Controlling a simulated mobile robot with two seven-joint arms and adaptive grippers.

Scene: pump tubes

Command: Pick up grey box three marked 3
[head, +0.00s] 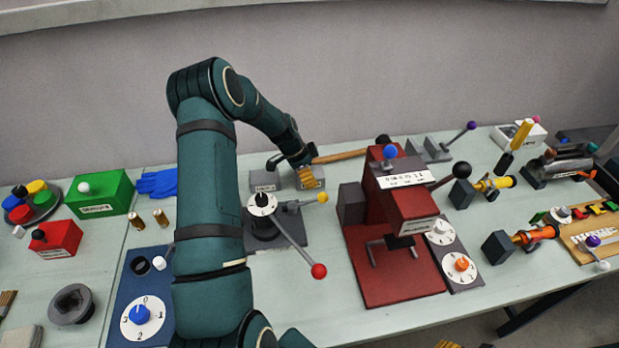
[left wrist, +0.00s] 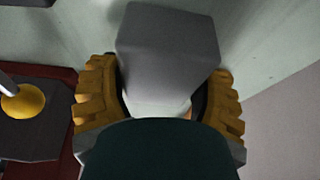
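Small grey boxes with white labels stand near the back of the table. One box (head: 264,179) is left of my left gripper (head: 296,170). Another grey box (head: 312,184) is at the gripper, partly hidden by its yellow fingers. I cannot read a 3 on either box. Whether the box is lifted is unclear. A yellow tip of my right gripper (head: 446,344) shows at the bottom edge.
A valve lever with a red ball (head: 319,271) and a yellow knob (head: 322,197) stands in front of the boxes. A wooden handle (head: 340,156) lies behind right. A red press (head: 400,215) stands right. A green box (head: 100,192) and blue glove (head: 157,182) are left.

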